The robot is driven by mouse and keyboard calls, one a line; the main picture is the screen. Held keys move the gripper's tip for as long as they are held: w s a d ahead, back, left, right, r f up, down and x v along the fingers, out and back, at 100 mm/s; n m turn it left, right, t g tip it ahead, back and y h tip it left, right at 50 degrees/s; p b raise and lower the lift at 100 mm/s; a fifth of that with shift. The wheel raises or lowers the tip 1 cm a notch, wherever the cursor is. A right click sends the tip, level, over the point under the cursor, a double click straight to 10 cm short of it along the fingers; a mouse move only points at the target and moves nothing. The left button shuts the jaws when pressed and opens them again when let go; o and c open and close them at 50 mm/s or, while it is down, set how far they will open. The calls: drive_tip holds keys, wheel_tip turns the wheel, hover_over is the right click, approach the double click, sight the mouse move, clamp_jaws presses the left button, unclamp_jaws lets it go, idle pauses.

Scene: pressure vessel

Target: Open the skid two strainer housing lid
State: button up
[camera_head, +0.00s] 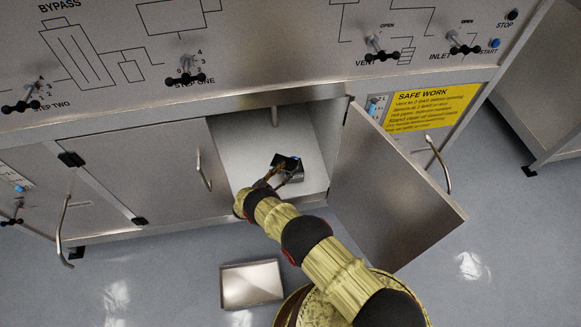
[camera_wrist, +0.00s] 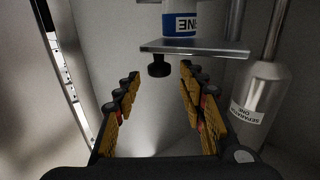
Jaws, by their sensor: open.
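In the head view my arm reaches into an open cabinet compartment, and my gripper (camera_head: 284,170) is inside it, small and dark. In the wrist view my gripper (camera_wrist: 159,75) is open, with nothing between its fingers. Just beyond the fingertips is a black knob (camera_wrist: 159,66) under a flat metal plate (camera_wrist: 195,47). A white cylinder with a blue band (camera_wrist: 181,22) stands above the plate, its label partly cut off. I cannot tell whether these belong to the strainer housing, and no lid marked skid two is readable.
A metal vessel (camera_wrist: 259,100), its label seeming to read separator one, stands close on the right. The compartment's door (camera_head: 388,185) stands open to the right. A closed door (camera_head: 150,175) is on the left. A metal box (camera_head: 251,284) lies on the floor.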

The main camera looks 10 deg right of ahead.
drive_tip(key=v, duration=0.7)
drive_tip(key=shift+s+a, duration=0.2)
drive_tip(key=shift+s, duration=0.05)
drive_tip(key=shift+c, duration=0.4)
